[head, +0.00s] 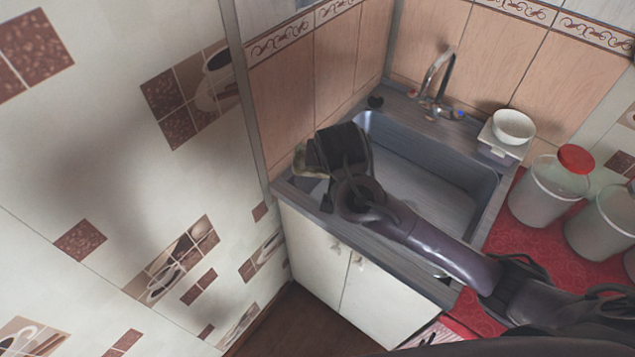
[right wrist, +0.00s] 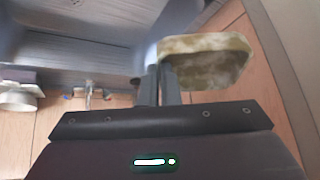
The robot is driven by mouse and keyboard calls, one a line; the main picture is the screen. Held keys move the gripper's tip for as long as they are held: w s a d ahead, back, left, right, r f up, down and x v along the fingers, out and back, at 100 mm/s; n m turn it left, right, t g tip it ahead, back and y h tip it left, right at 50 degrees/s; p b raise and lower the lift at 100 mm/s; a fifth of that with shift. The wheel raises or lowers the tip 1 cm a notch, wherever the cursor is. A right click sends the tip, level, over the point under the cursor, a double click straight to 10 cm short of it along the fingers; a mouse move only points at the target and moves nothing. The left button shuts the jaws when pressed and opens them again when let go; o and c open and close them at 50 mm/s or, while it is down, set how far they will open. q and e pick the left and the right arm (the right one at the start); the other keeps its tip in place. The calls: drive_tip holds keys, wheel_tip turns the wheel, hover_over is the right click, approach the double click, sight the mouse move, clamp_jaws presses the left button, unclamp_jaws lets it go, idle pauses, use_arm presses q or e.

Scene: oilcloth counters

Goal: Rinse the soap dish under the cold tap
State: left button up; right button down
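The soap dish (right wrist: 205,58) is a marbled beige, shallow piece at the tips of my right gripper (right wrist: 162,84). The fingers are close together on its near edge. In the head view only a beige bit of the dish (head: 300,158) shows; my gripper and wrist hide the rest. My right gripper is at the left front edge of the sink (head: 430,190). The tap (head: 437,75) stands at the sink's back, with a blue-marked knob (head: 460,114) on the right and a red-marked knob (head: 412,93) on the left. My left gripper is out of view.
A white bowl (head: 513,126) rests on a white stand (head: 498,150) at the sink's right back corner. Pale canisters (head: 548,192), one red-lidded, stand on the red oilcloth (head: 497,235). A tiled wall (head: 110,190) is close left of the gripper. The basin looks empty.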

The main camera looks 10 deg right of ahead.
use_arm(q)
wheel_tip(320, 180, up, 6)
drive_tip(key=p, duration=0.5)
use_arm(e)
drive_tip(key=s+d+f+m+h, duration=0.1)
drive_tip(key=d+f+m+h, duration=0.25)
drive_tip(key=d, duration=0.75)
drive_tip(key=s+d+f+m+h, duration=0.1)
drive_tip(key=d+f+m+h, duration=0.3)
drive_tip(key=d, duration=0.8)
use_arm(q)
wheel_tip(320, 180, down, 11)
drive_tip(key=b, duration=1.1)
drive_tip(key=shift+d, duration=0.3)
use_arm(e)
drive_tip(key=w+d+f+y, duration=0.2)
drive_tip(key=w+d, duration=0.5)
drive_tip(key=w, duration=0.4)
drive_tip(key=shift+w+d+f+n+t, duration=0.35)
drive_tip(key=shift+f+n+t, duration=0.1)
drive_tip(key=shift+f, duration=0.2)
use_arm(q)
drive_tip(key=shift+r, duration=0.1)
use_arm(e)
drive_tip(key=shift+s, duration=0.1)
